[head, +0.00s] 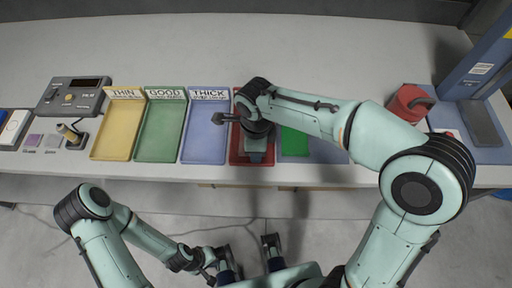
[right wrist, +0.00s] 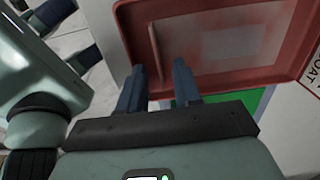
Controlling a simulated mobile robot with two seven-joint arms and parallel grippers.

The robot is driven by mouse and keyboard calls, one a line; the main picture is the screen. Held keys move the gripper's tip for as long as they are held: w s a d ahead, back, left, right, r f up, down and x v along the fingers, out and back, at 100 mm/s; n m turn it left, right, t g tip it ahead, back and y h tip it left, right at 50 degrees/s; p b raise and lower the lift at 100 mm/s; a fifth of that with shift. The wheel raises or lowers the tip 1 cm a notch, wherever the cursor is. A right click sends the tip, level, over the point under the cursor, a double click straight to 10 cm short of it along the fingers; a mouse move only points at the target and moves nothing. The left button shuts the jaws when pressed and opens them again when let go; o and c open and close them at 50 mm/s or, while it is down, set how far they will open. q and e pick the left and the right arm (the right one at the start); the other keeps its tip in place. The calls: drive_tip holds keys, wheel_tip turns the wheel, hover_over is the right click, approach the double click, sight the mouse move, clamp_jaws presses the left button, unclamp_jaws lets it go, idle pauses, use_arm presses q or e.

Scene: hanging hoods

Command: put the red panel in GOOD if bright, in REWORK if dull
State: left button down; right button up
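My right gripper (right wrist: 160,88) is over the near edge of a red tray (right wrist: 200,10), fingers apart with nothing visible between them. In the head view the arm hides most of this tray (head: 237,150). Inside it, the right wrist view shows a thin reddish upright strip (right wrist: 156,50) and a paler rectangular patch; I cannot tell whether these belong to the red panel. The green GOOD tray (head: 160,135) looks empty. I see no REWORK label. My left gripper (head: 250,252) is low in front of the table, open and empty.
The yellow THIN tray (head: 118,135) and blue THICK tray (head: 205,135) look empty. A green rectangle (head: 295,142) lies right of the red tray. A grey meter (head: 73,97) stands left. A red object with a dark curved part (head: 408,101) stands right. The table's back is clear.

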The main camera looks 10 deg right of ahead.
wheel_tip(320, 180, up, 13)
drive_tip(key=p, duration=0.2)
drive_tip(key=shift+f, duration=0.1)
